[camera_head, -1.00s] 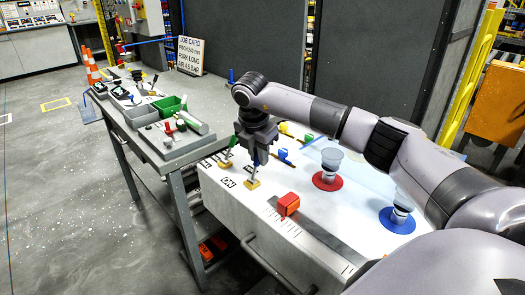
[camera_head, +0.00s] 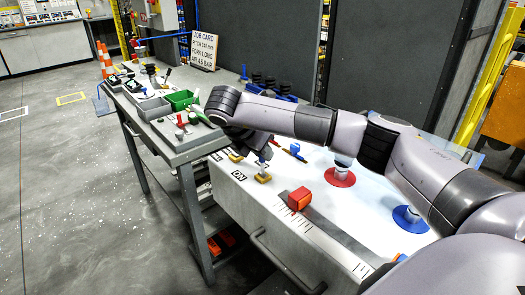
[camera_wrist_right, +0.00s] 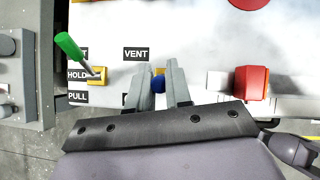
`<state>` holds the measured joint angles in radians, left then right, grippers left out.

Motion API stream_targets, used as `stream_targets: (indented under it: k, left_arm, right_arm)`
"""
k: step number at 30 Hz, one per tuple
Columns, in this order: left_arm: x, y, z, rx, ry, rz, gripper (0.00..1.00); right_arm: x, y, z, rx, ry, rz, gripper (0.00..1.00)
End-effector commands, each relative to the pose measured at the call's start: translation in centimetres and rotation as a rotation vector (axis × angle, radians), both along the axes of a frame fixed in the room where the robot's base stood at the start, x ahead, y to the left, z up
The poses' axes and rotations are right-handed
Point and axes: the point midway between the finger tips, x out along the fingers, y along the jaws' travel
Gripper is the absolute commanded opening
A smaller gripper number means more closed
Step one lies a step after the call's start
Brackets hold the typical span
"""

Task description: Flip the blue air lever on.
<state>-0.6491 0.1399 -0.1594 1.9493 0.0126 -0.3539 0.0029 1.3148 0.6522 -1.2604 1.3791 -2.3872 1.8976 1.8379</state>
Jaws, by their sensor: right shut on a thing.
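The blue air lever's round blue knob (camera_wrist_right: 158,84) shows in the right wrist view between the two fingers of my right gripper (camera_wrist_right: 160,92). The fingers are shut on it from both sides. The VENT label (camera_wrist_right: 136,53) is visible above it; the label below is mostly covered. In the head view my right gripper (camera_head: 261,147) is low over the panel, at the lever with the yellow base (camera_head: 263,178) beside the ON label (camera_head: 238,175). My left gripper is not in view.
A green-handled lever (camera_wrist_right: 70,45) stands left of my fingers, by the HOLD label. A red block (camera_head: 299,199) sits on the ruled slot to the right. Red (camera_head: 341,178) and blue (camera_head: 412,220) discs lie farther right. A side table with bins (camera_head: 154,109) adjoins the left.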

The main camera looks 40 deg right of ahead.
Motion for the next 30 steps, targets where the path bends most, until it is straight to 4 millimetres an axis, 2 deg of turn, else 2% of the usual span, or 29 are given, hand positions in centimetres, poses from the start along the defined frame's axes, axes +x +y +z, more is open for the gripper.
stream_targets:
  k: [5, 6, 7, 8, 19, 27, 30]
  left_arm:
    - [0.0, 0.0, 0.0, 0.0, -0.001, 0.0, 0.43]
    - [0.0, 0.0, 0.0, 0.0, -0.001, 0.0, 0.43]
    - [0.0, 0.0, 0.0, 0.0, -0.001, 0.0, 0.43]
    - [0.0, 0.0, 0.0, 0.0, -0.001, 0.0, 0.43]
    - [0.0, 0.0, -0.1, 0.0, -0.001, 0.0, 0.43]
    - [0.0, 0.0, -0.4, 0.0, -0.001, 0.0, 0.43]
    - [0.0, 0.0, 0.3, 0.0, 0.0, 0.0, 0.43]
  right_arm:
    - [0.0, 0.0, 0.1, 0.001, -0.001, 0.001, 0.0]
    - [0.0, 0.0, 0.1, 0.001, -0.001, 0.001, 0.32]
    - [0.0, 0.0, 0.1, 0.001, -0.001, 0.001, 0.42]
    - [0.0, 0.0, 0.1, 0.001, -0.001, 0.001, 0.44]
    - [0.0, 0.5, 0.6, 0.003, -0.003, 0.002, 0.44]
    - [-0.7, 2.9, 4.4, 0.001, -0.004, 0.004, 0.44]
    - [-0.8, 3.4, 5.4, 0.001, -0.004, 0.003, 0.44]
